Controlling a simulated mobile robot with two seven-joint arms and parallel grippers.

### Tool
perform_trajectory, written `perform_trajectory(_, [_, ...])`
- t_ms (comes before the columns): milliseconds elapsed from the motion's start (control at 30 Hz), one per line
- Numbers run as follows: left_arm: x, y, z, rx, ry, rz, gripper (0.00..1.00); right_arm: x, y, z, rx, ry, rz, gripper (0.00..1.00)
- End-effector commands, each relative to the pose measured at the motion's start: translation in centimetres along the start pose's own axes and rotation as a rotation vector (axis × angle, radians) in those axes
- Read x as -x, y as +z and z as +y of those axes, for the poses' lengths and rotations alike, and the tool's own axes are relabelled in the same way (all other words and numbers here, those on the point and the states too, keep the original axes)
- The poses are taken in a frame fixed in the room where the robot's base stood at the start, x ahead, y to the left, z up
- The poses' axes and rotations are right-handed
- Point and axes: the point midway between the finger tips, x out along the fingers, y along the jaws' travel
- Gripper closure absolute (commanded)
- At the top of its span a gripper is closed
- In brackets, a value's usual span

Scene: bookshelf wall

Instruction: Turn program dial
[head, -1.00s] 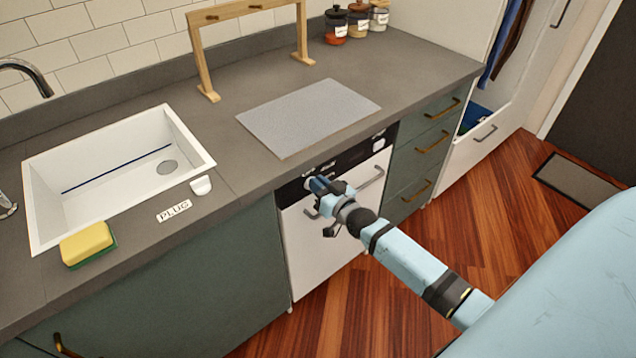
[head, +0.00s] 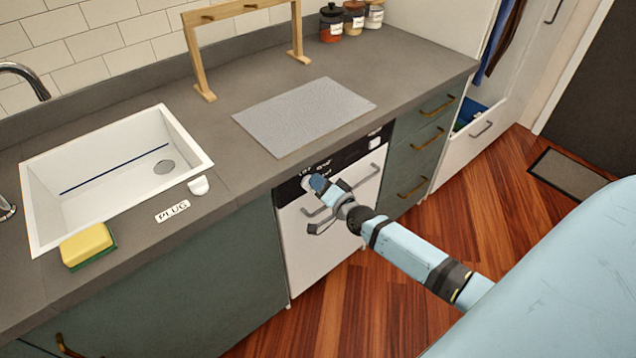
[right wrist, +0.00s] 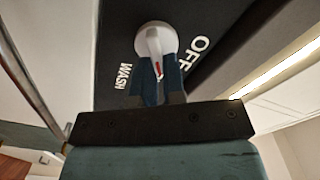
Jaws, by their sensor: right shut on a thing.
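The program dial (right wrist: 157,36) is a round white knob with a raised grip and a small red mark, on the dishwasher's black control panel (head: 345,153). In the right wrist view, the white words WASH and OFF are printed to either side of it. My right gripper (right wrist: 158,70) is shut on the dial's raised grip, its two blue fingers on either side. In the head view the right gripper (head: 317,183) is at the panel's left part and hides part of the dial. My left gripper is not in view.
The white dishwasher door (head: 330,240) has a grey handle just below the panel. The grey counter (head: 230,130) overhangs above, with a sink (head: 60,210), a sponge (head: 88,245) and a mat (head: 305,115). Green drawers (head: 415,150) stand at the right; wooden floor lies in front.

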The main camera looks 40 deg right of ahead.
Motion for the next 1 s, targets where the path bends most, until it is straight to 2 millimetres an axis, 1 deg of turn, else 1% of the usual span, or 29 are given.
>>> perform_trajectory(233, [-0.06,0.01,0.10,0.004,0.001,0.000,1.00,-0.01,-0.02,0.11,-0.065,0.000,0.000,1.00])
perform_trajectory(700, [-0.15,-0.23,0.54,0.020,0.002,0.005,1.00,-0.01,-0.03,0.12,-0.078,0.000,0.001,1.00])
perform_trajectory(733, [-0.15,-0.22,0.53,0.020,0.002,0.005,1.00,-0.01,-0.02,0.12,-0.078,0.000,0.001,0.87])
perform_trajectory(833, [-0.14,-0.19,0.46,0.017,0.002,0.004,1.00,-0.01,-0.02,0.13,-0.077,0.000,0.001,0.64])
perform_trajectory(1000, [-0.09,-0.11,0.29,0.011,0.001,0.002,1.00,0.00,-0.01,0.13,-0.077,0.000,0.000,0.64])
